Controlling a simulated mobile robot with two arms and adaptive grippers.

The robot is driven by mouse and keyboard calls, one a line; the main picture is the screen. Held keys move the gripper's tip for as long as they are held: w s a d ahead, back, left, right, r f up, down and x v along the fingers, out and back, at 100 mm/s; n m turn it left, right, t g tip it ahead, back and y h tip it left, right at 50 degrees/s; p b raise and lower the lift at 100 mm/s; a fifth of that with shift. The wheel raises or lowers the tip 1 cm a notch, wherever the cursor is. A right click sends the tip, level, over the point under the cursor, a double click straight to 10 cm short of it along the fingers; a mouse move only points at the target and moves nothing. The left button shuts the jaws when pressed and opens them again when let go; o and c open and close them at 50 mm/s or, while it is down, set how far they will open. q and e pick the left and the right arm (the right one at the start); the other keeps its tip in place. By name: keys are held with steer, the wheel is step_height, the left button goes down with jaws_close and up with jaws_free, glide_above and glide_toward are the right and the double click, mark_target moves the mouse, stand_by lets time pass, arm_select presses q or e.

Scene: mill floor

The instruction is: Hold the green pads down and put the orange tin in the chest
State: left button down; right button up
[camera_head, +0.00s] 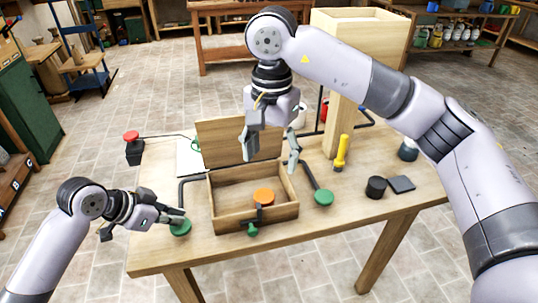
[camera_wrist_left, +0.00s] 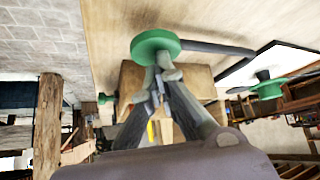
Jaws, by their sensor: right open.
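The open wooden chest (camera_head: 229,223) stands on the table with its lid tipped back. The orange tin (camera_head: 264,197) sits inside the chest, near the front wall. Green pads on dark arms surround the chest: a left pad (camera_head: 181,229), a right pad (camera_head: 323,197) and a front pad (camera_head: 252,231). My left gripper (camera_head: 182,216) is shut, its fingertips at the left pad; in the left wrist view the closed tips meet this green disc (camera_wrist_left: 150,42). My right gripper (camera_head: 271,157) is open and empty above the chest, in front of the lid.
A yellow-handled tool (camera_head: 342,152), a black cylinder (camera_head: 376,187) and a dark block (camera_head: 401,184) are on the table's right. A wooden post (camera_head: 341,110) rises behind. A red knob (camera_head: 131,136) on a black base is at the back left.

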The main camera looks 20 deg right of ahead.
steer(key=shift+s+r, duration=0.35)
steer(key=shift+r, duration=0.1)
steer(key=shift+r, duration=0.1)
arm_select(q)
step_height(320, 180, up, 7)
steer(key=p, duration=0.8)
arm_select(e)
step_height(320, 180, up, 8)
